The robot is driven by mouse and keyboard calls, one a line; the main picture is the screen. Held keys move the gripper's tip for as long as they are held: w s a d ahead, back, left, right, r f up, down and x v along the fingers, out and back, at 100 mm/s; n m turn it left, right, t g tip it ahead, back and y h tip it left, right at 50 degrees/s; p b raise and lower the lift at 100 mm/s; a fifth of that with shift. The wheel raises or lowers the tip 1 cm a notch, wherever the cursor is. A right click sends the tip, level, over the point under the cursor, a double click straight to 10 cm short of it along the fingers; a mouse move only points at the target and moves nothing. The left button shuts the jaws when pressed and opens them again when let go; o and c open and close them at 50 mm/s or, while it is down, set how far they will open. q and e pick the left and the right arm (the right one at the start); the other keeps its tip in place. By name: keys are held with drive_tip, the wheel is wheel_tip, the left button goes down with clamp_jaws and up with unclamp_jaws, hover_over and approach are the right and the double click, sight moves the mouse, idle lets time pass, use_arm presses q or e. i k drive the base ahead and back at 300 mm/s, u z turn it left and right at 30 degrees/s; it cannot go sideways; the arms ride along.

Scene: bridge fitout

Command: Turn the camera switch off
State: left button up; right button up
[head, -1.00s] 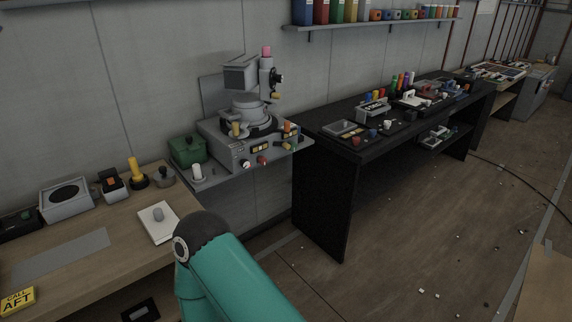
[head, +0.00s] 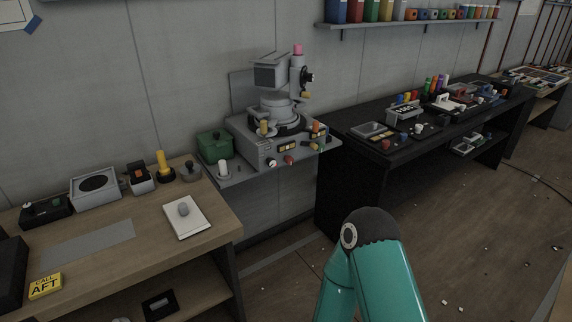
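A grey instrument unit (head: 275,125) with a camera-like head on a column stands on a small wall shelf, in the middle of the head view. Small knobs, switches and coloured handles line its front panel (head: 282,155). I cannot tell which of these is the camera switch, or its position. Part of one of my arms, teal with a dark joint, shows at the bottom centre. Neither of my grippers is in view.
A wooden bench (head: 115,255) at left holds a speaker box (head: 95,189), a white pad (head: 187,217) and a yellow CALL AFT block (head: 45,286). A green box (head: 214,145) sits beside the unit. A black bench (head: 345,190) stands at right. Floor at lower right is mostly clear.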

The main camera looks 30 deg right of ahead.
sight(271, 162)
drive_tip(key=z, duration=0.05)
drive_tip(key=i, duration=0.95)
drive_tip(key=u, duration=0.1)
